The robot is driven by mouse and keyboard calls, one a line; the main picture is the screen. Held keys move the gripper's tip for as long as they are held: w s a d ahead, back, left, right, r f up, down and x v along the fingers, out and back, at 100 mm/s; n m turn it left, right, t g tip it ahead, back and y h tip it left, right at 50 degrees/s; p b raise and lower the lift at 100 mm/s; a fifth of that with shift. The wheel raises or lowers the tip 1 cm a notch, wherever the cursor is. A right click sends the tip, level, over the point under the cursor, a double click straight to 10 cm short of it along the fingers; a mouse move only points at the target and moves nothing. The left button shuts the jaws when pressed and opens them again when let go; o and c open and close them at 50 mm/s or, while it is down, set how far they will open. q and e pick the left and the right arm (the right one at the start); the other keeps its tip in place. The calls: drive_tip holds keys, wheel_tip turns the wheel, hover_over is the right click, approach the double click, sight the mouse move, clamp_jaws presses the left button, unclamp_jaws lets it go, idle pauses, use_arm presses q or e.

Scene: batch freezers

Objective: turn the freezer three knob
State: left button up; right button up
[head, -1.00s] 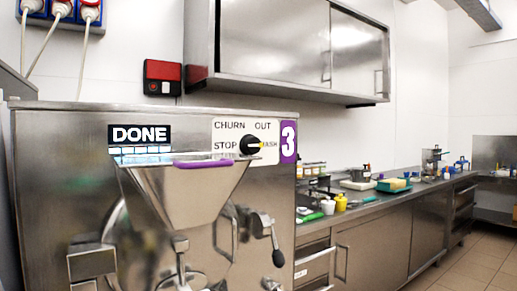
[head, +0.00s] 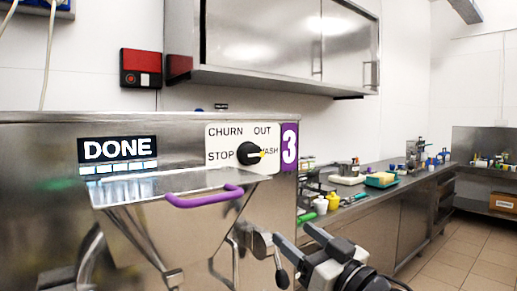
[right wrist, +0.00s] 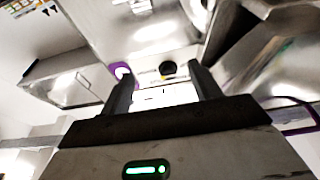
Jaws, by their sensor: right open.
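Freezer three (head: 230,190) is a steel machine with a purple "3" label and a "DONE" display (head: 118,150). My right gripper (head: 297,237) is open and empty, below and to the right of the knob in the head view. In the right wrist view the knob (right wrist: 167,69) shows between the spread fingers of the gripper (right wrist: 163,74), beyond them and untouched. My left gripper is not in view.
A steel hopper with a purple-edged lid (head: 205,197) juts out below the knob. A lever handle (head: 280,268) hangs on the front near my right gripper. A counter (head: 375,195) with bottles and tubs runs along the right; wall cabinets (head: 290,45) hang above.

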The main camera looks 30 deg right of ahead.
drive_tip(key=t+y, duration=0.1)
drive_tip(key=t, duration=0.1)
approach(255, 156)
drive_tip(key=p+x, duration=0.5)
drive_tip(key=x, duration=0.3)
drive_tip(key=shift+w+r+p, duration=0.1)
drive_tip(key=shift+r+p, duration=0.15)
drive_tip(key=shift+p, duration=0.15)
drive_tip(key=shift+w, duration=0.45)
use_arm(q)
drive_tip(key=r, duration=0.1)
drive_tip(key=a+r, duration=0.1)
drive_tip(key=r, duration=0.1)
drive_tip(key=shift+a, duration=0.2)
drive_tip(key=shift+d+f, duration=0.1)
use_arm(e)
drive_tip(key=shift+n+g, duration=0.3)
drive_tip(key=c, duration=0.8)
